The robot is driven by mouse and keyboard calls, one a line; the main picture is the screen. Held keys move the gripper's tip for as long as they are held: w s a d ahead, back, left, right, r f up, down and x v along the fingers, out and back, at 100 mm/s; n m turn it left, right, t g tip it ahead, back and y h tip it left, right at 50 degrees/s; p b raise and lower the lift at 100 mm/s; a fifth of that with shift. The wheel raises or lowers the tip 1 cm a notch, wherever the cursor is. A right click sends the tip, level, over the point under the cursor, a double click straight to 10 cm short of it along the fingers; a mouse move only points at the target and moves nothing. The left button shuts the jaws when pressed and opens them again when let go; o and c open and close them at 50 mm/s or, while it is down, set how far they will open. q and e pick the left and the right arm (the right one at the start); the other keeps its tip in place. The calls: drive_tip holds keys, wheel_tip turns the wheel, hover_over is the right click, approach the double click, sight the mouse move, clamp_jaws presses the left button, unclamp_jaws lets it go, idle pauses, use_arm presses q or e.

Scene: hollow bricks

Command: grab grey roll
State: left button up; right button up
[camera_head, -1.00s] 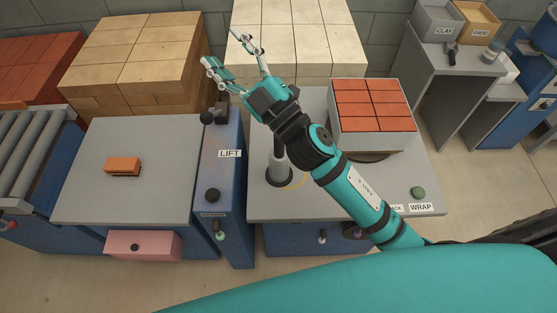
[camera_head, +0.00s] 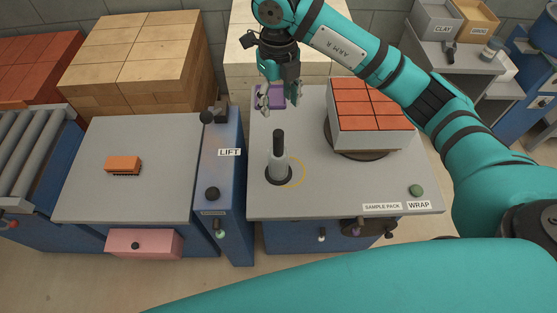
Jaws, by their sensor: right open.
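The grey roll (camera_head: 280,168) stands upright on a dark round base on the right grey table, with a dark handle or core sticking out of its top. My right gripper (camera_head: 279,107) is open and empty. It points down above and behind the roll, apart from it. A purple object (camera_head: 270,96) lies on the table behind the gripper and is partly hidden by it. My left gripper is not in view.
A pack of red bricks (camera_head: 367,104) sits on a round turntable right of the roll. A blue lift column (camera_head: 222,185) stands to its left. An orange hollow brick (camera_head: 123,164) lies on the left table. A green button (camera_head: 416,191) is at the front right.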

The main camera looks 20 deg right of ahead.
sight(278, 134)
wheel_tip(278, 134, down, 11)
drive_tip(key=p, duration=0.3)
drive_tip(key=shift+a+f, duration=0.1)
drive_tip(key=shift+f, duration=0.05)
drive_tip(key=shift+f+p, duration=0.3)
drive_tip(key=shift+p, duration=0.25)
wheel_tip(278, 134, down, 4)
drive_tip(key=shift+r+p, duration=0.2)
drive_tip(key=shift+p, duration=0.75)
drive_tip(key=shift+w+f, duration=0.1)
drive_tip(key=shift+f, duration=0.45)
clamp_jaws()
drive_tip(key=shift+r, duration=0.1)
